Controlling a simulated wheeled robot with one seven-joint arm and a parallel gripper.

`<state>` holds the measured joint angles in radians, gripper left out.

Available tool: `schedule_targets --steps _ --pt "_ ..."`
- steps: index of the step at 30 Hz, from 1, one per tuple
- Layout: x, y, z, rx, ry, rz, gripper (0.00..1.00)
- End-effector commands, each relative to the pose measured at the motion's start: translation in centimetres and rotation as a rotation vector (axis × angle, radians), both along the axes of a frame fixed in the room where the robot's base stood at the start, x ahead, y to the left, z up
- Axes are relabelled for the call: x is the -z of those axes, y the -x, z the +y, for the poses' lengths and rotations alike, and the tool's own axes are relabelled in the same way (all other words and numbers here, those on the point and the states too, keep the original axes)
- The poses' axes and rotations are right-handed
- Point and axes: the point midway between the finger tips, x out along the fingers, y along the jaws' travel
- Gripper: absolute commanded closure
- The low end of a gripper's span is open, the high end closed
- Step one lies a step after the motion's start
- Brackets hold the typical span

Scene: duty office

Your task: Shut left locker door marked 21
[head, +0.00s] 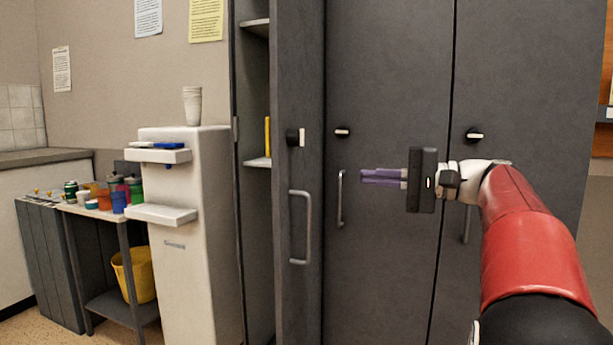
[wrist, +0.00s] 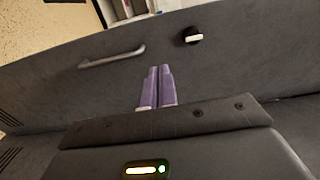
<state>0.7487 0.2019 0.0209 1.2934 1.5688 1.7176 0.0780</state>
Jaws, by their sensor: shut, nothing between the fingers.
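The left locker door (head: 297,85) is dark grey and stands open, swung out toward me. No number 21 can be read on it. It has a bar handle (head: 306,228) and a latch knob (head: 296,138). The wrist view shows the door (wrist: 255,55) ahead, with its handle (wrist: 112,57) and knob (wrist: 193,36). My gripper (head: 363,177) has its purple fingers together and empty, pointing left, to the right of the open door. In the wrist view the fingertips (wrist: 160,70) point at the door panel; whether they touch it I cannot tell.
The open locker's inside shows a shelf (head: 257,162) and a yellow item (head: 267,136). Closed locker doors (head: 385,80) stand to the right, behind my gripper. A white water dispenser (head: 190,270) stands left of the locker, beside a small table (head: 108,213) with cups and a yellow bucket (head: 135,275).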

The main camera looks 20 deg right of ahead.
Motion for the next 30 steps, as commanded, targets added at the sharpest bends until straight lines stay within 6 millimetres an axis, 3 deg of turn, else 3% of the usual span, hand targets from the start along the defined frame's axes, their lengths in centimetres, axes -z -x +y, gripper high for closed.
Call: schedule_targets --steps 5,21,30 --pt "-0.3 -0.8 1.1 -0.006 -0.008 -0.010 1.00" --pt "-0.3 -6.5 10.0 -0.005 -0.006 -0.007 1.00" --pt "-0.2 -7.6 11.5 -0.002 -0.006 -0.007 1.00"
